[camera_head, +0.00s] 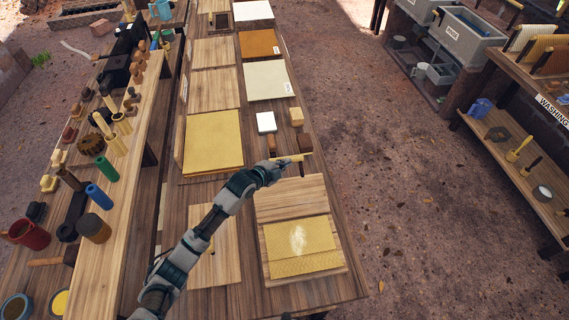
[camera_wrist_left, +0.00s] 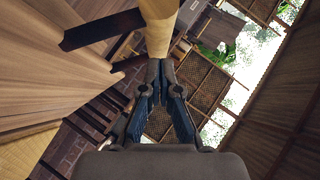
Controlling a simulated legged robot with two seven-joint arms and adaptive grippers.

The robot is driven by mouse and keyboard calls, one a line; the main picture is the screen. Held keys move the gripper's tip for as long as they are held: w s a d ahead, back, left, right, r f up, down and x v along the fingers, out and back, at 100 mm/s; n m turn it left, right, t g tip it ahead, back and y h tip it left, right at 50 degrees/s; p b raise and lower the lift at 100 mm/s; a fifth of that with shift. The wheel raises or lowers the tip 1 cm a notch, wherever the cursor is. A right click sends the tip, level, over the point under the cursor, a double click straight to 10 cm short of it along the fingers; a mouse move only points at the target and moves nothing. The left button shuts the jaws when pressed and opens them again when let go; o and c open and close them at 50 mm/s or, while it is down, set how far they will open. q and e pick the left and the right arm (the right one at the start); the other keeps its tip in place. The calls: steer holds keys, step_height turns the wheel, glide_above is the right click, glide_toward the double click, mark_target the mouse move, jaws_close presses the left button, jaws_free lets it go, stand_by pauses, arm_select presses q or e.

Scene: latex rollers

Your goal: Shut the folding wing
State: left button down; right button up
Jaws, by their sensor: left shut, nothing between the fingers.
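A wooden folding frame lies at the near right of the long table. Its lower half (camera_head: 340,259) bears a yellow textured sheet (camera_head: 299,246); a bare wooden panel, the likely wing (camera_head: 290,198), stands beyond it. In the head view my left gripper (camera_head: 300,158) is at the panel's far edge, beside a pale bar. The wrist view shows a pale round wooden bar (camera_wrist_left: 158,25) with dark supports just past my left fingertips (camera_wrist_left: 166,66), which are together and empty. I cannot tell whether they touch it. The panel's grain fills the wrist view's left side. My right gripper is not visible.
A white block (camera_head: 266,122) and brown blocks lie beyond the gripper. A board with a yellow sheet (camera_head: 213,140) is to the left, and a bare board (camera_head: 214,248) lies under my forearm. A raised shelf (camera_head: 140,120) with tools runs along the left. Open ground lies right.

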arm_select(q)
steer(key=f, duration=0.1)
steer(key=w+f+g+b, duration=0.1)
steer(key=w+a+f+n+g, duration=0.1)
steer(key=f, duration=0.1)
steer(key=shift+w, duration=0.15)
steer(key=f+b, duration=0.1)
steer(key=w+f+b, duration=0.1)
steer(key=f+b, duration=0.1)
steer(key=shift+n+g, duration=0.4)
steer(key=shift+r, duration=0.1)
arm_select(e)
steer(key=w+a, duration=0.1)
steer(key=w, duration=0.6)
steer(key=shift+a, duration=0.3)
arm_select(q)
steer(key=shift+r, duration=0.1)
steer(key=p+v, duration=0.1)
steer(key=v, duration=0.3)
steer(key=d+r+p+v, duration=0.1)
steer(key=v, duration=0.3)
steer(key=d+r+p+v, duration=0.1)
steer(key=v, duration=0.3)
steer(key=shift+s+a+r+p, duration=0.15)
steer(key=shift+s+p, duration=0.15)
steer(key=shift+s, duration=0.05)
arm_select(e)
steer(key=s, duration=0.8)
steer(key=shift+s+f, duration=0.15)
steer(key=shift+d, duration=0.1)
